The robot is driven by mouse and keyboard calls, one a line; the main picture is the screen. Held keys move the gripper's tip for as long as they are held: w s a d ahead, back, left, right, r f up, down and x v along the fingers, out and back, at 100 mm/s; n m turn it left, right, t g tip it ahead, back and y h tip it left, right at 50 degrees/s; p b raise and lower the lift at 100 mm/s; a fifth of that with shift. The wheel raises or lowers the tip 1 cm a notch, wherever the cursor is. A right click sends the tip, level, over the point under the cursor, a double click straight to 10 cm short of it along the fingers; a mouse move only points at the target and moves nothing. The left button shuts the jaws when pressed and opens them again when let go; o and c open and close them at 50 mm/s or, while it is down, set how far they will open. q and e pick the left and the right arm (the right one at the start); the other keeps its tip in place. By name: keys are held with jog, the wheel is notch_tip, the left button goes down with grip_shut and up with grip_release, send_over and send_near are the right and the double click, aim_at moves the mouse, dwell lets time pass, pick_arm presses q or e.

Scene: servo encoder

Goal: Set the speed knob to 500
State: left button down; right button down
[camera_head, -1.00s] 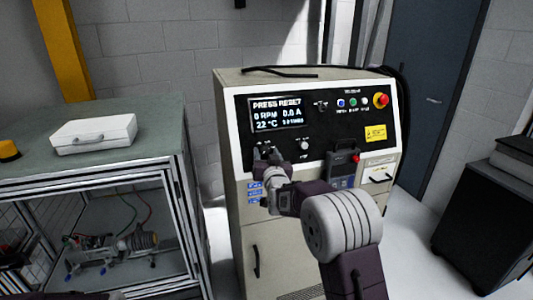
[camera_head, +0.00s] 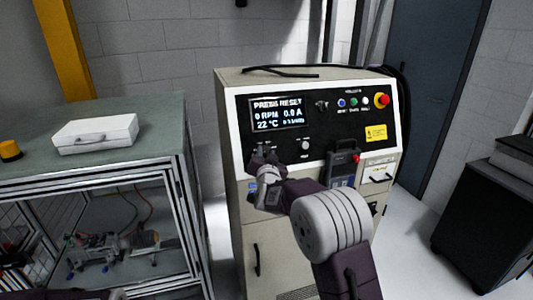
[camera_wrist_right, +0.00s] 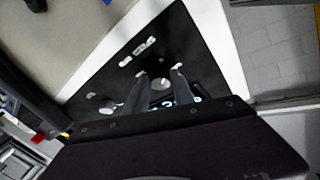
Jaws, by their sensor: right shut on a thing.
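The control cabinet's black panel (camera_head: 330,112) faces me. Its display (camera_head: 278,113) reads "PRESS RESET", 0 RPM, 0.0 A and 22 °C. My right gripper (camera_head: 264,153) is at the panel's lower left, below the display. In the right wrist view its two fingers (camera_wrist_right: 160,74) stand on either side of a small light knob (camera_wrist_right: 160,83), shut on it. The knob's marking is too small to read, and my gripper hides it in the head view. A second knob (camera_head: 305,145) is free to its right. My left gripper is out of view.
Several coloured buttons and a red emergency stop (camera_head: 382,100) sit at the panel's upper right. A dark handheld unit (camera_head: 342,163) hangs below them. A workbench (camera_head: 150,150) with a white case (camera_head: 95,132) stands at left, and a dark cabinet (camera_head: 490,220) at right.

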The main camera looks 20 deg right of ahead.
jog(key=m+p, duration=0.2)
jog(key=m+g+h+p, duration=0.1)
jog(key=m+p, duration=0.1)
jog(key=r+m+g+h+p, duration=0.1)
jog(key=m+p, duration=0.1)
jog(key=shift+w+a+m, duration=0.1)
jog(key=shift+a+m, duration=0.15)
jog(key=shift+m, duration=0.15)
jog(key=shift+f+m+g+h+p, duration=0.15)
jog(key=shift+m+g+h+p, duration=0.15)
jog(key=shift+m+g+p, duration=0.5)
jog(key=c, duration=1.1)
grip_release()
jog(key=b+v, duration=0.1)
jog(key=v, duration=0.8)
jog(key=shift+f+b, duration=0.2)
jog(key=shift+b, duration=0.1)
jog(key=shift+d+m, duration=0.15)
jog(key=shift+m, duration=0.15)
